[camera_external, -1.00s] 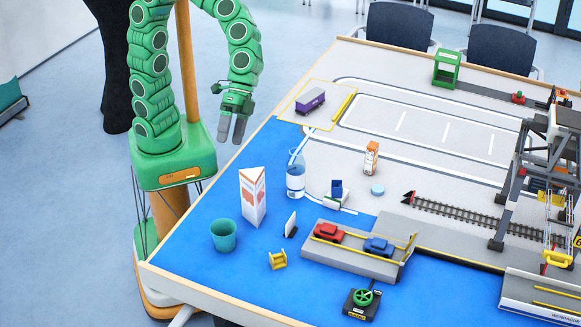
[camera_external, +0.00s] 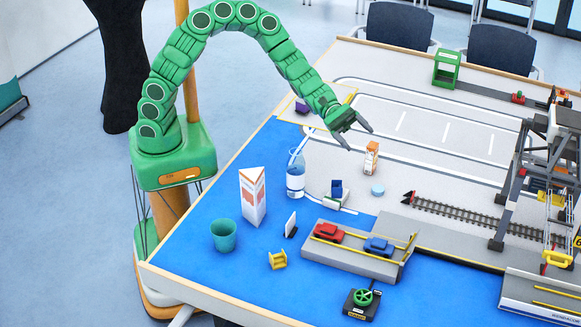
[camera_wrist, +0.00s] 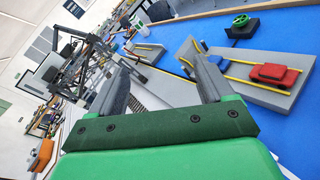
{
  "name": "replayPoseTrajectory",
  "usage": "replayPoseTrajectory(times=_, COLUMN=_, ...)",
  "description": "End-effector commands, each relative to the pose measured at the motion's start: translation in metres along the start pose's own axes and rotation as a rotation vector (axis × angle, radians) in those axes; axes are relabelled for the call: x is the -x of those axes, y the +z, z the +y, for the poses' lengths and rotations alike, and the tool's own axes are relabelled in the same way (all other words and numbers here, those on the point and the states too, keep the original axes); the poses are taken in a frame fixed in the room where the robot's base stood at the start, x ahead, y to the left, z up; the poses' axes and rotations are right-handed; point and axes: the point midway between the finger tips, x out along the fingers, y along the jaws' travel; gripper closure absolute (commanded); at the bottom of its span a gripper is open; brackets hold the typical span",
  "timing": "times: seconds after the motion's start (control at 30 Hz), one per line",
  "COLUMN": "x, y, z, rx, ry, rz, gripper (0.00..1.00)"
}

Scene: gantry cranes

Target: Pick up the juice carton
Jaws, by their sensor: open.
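The juice carton (camera_external: 371,158) is small, orange and white. It stands upright on the pale part of the table, in the middle of the external view. My gripper (camera_external: 358,139) is open and empty, above the table and just up and left of the carton in that view. Whether the fingers touch it cannot be told, but it is not between them. In the wrist view my gripper (camera_wrist: 160,62) shows two spread fingers with nothing between them. An orange object (camera_wrist: 42,154) at that view's lower left may be the carton.
A bottle with a straw (camera_external: 296,176) stands left of the carton, and a light blue disc (camera_external: 377,190) lies just below it. A blue block on a small base (camera_external: 337,192) is nearby. The gantry crane (camera_external: 510,180) and track (camera_external: 455,212) lie to the right.

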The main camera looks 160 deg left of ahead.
Motion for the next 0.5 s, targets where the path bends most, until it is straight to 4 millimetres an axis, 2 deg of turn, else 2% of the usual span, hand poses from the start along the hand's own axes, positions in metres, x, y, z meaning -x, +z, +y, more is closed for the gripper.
replayPoseTrajectory(times=0.03, x=0.012, y=-0.031, z=0.014, rx=0.082, ry=0.059, rz=0.033, gripper=0.19)
replayPoseTrajectory(times=0.1, x=0.029, y=-0.07, z=0.03, rx=0.192, ry=0.14, rz=0.075, gripper=0.19)
replayPoseTrajectory(times=0.2, x=0.057, y=-0.127, z=0.046, rx=0.346, ry=0.252, rz=0.135, gripper=0.19)
replayPoseTrajectory(times=0.3, x=0.087, y=-0.178, z=0.054, rx=0.482, ry=0.349, rz=0.187, gripper=0.19)
replayPoseTrajectory(times=0.4, x=0.112, y=-0.218, z=0.057, rx=0.591, ry=0.427, rz=0.226, gripper=0.19)
replayPoseTrajectory(times=0.5, x=0.126, y=-0.241, z=0.051, rx=0.628, ry=0.454, rz=0.274, gripper=0.19)
